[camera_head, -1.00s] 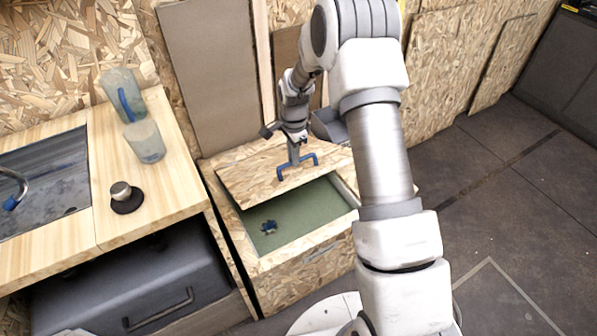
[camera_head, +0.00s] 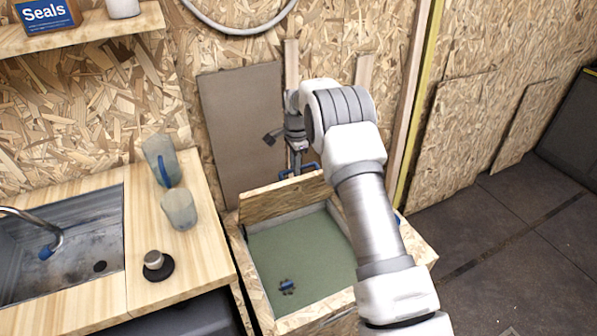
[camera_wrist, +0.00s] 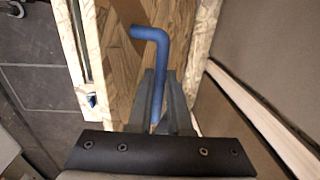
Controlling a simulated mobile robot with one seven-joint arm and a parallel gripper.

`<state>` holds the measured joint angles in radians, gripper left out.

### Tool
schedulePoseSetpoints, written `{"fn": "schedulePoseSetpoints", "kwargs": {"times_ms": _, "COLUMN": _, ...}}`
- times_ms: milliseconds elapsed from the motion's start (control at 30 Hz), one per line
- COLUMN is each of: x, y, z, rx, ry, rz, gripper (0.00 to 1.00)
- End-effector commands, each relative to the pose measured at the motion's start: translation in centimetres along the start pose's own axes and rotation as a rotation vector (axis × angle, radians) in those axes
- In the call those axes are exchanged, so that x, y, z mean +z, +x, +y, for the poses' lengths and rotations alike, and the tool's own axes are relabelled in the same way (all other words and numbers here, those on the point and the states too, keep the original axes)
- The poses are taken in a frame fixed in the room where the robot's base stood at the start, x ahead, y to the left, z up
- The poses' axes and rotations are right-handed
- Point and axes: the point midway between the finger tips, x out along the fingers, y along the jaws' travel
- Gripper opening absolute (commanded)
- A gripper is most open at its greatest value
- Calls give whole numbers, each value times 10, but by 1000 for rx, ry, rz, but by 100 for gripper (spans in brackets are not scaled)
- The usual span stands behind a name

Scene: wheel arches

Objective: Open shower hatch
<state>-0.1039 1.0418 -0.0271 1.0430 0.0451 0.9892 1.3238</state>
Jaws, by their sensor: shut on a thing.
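The shower hatch (camera_head: 285,197) is a wood-chip lid on a low box against the wall. It stands tilted up steeply at the back of the box. The box's green inside (camera_head: 305,250) is open to view, with a small dark blue fitting (camera_head: 287,287) on its floor. My gripper (camera_head: 299,165) is at the hatch's top edge, partly hidden by my arm. In the wrist view my gripper (camera_wrist: 159,115) is shut on the blue handle (camera_wrist: 150,36), whose bent end sticks out beyond the fingers.
A grey-brown panel (camera_head: 243,130) leans on the wall behind. Dark floor (camera_head: 490,225) is clear at the right.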

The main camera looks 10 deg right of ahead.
Motion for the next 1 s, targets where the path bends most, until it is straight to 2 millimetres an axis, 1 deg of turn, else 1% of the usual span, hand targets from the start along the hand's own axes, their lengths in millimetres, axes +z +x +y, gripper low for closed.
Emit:
{"fn": "schedulePoseSetpoints", "kwargs": {"times_ms": 33, "x": 3, "y": 3, "z": -3, "rx": 2, "ry": -2, "rz": -5, "gripper": 0}}
{"fn": "schedulePoseSetpoints", "kwargs": {"times_ms": 600, "x": 2, "y": -6, "z": -40, "rx": 6, "ry": -2, "rz": -5, "gripper": 0}}
{"fn": "schedulePoseSetpoints", "kwargs": {"times_ms": 1000, "x": 3, "y": -7, "z": -52, "rx": 9, "ry": -1, "rz": -6, "gripper": 0}}
